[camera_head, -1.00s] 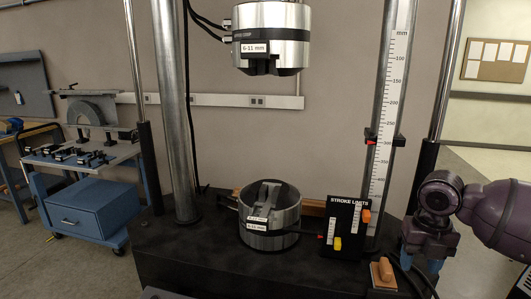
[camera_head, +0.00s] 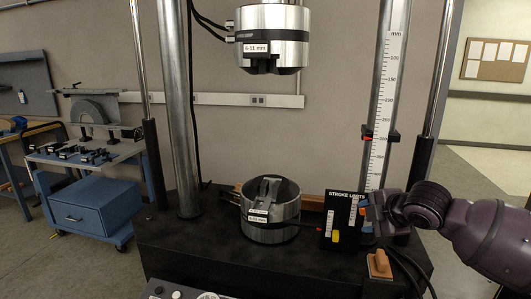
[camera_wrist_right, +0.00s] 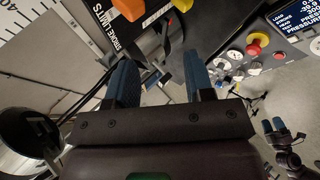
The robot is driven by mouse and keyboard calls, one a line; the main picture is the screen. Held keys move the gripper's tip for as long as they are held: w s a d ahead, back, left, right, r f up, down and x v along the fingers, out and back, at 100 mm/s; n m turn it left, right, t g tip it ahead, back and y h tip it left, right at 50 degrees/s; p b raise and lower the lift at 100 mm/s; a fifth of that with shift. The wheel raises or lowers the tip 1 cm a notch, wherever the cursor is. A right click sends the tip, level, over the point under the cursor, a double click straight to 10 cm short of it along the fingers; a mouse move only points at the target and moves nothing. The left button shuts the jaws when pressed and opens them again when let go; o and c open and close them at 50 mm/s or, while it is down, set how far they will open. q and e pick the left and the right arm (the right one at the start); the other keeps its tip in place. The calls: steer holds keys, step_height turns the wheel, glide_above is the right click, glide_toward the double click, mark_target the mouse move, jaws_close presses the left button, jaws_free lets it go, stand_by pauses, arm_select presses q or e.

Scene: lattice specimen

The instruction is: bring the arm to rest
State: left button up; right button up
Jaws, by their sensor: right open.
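My right gripper (camera_head: 368,214) is beside the right edge of the black stroke limits panel (camera_head: 338,216) in the head view, its fingers partly hidden. In the right wrist view its two blue fingers (camera_wrist_right: 160,82) are spread apart with nothing between them. The panel's orange slider (camera_wrist_right: 129,9) and yellow slider (camera_wrist_right: 182,4) show beyond the fingertips there. I cannot tell whether the gripper touches the panel.
The lower grip (camera_head: 270,212) stands on the black machine base (camera_head: 190,255), below the upper grip (camera_head: 270,38). A scale column (camera_head: 385,110) and a wooden block (camera_head: 380,265) are near my right arm. A blue cart (camera_head: 90,210) stands at the left.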

steer(key=s+a+f+m+t+y, duration=0.1)
steer(key=s+a+f+m+t, duration=0.15)
steer(key=f+m, duration=0.25)
steer(key=s+a+f+m+t+y, duration=0.1)
steer(key=s+f+m+t, duration=0.2)
steer(key=f+m, duration=0.2)
steer(key=s+d+f+m+g+h, duration=0.1)
steer(key=s+d+f+m+h, duration=0.2)
steer(key=s+f, duration=0.8)
steer(key=s+d+f+m+g+h, duration=0.2)
steer(key=s+f+m, duration=0.4)
steer(key=s+f, duration=0.5)
steer(key=s+d+h, duration=0.1)
steer(key=s+d, duration=0.1)
steer(key=s, duration=0.1)
steer(key=shift+s+f, duration=0.25)
steer(key=shift+s, duration=0.15)
steer(key=shift+a, duration=0.1)
